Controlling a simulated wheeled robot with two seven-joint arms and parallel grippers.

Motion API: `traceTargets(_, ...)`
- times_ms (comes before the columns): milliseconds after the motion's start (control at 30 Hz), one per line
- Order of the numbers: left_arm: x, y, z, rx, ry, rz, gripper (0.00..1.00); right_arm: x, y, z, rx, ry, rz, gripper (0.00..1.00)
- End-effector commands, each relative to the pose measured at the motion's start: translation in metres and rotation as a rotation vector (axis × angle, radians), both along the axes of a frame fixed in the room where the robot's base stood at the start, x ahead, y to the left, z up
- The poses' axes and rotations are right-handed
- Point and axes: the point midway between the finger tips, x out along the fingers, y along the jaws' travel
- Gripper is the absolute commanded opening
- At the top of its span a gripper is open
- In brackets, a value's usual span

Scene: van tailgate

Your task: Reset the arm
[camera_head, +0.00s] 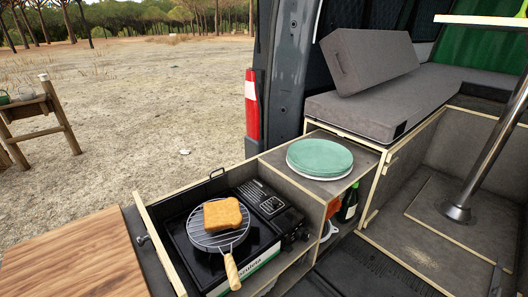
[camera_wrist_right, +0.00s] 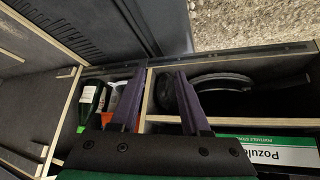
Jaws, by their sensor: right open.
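My right gripper (camera_wrist_right: 159,85) shows in the right wrist view with its two dark purple fingers spread apart. Nothing is between the fingertips. It is above the storage compartments of the van's tailgate unit, over a light wooden divider. A green bottle (camera_wrist_right: 90,100) and an orange object (camera_wrist_right: 107,117) stand in the compartment left of the fingers. Neither of my grippers shows in the head view, and my left gripper is in no view.
A black stove (camera_head: 188,247) carries a round grill rack (camera_head: 203,240) with toast (camera_head: 222,214). Green plates (camera_head: 320,157) are stacked on the counter. A grey cushion (camera_head: 368,60) leans on the bench. A wooden board (camera_head: 75,262) lies front left. A metal post (camera_head: 490,150) stands right.

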Motion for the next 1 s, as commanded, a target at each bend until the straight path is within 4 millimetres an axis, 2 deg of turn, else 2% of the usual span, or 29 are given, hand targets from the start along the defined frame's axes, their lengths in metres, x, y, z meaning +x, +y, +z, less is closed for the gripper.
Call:
traceTargets(300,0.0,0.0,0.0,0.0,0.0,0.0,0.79,-0.073,-0.021,0.009,-0.049,0.322,-0.123,0.46)
traceTargets(400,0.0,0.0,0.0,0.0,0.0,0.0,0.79,-0.065,-0.02,-0.029,-0.056,0.336,-0.115,0.46)
traceTargets(567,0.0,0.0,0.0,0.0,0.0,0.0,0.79,-0.062,-0.019,-0.086,-0.059,0.36,-0.11,0.46)
traceTargets(767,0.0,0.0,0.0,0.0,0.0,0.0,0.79,-0.077,-0.019,-0.174,-0.065,0.401,-0.102,0.46)
traceTargets(867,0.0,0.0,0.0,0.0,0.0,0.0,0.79,-0.101,-0.022,-0.231,-0.07,0.43,-0.097,0.46)
traceTargets(900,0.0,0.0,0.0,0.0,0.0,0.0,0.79,-0.116,-0.024,-0.255,-0.074,0.445,-0.093,0.46)
traceTargets(967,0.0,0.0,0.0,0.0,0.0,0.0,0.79,-0.143,-0.029,-0.291,-0.079,0.467,-0.089,0.46)
traceTargets(1000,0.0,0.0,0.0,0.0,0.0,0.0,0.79,-0.165,-0.032,-0.312,-0.083,0.481,-0.084,0.46)
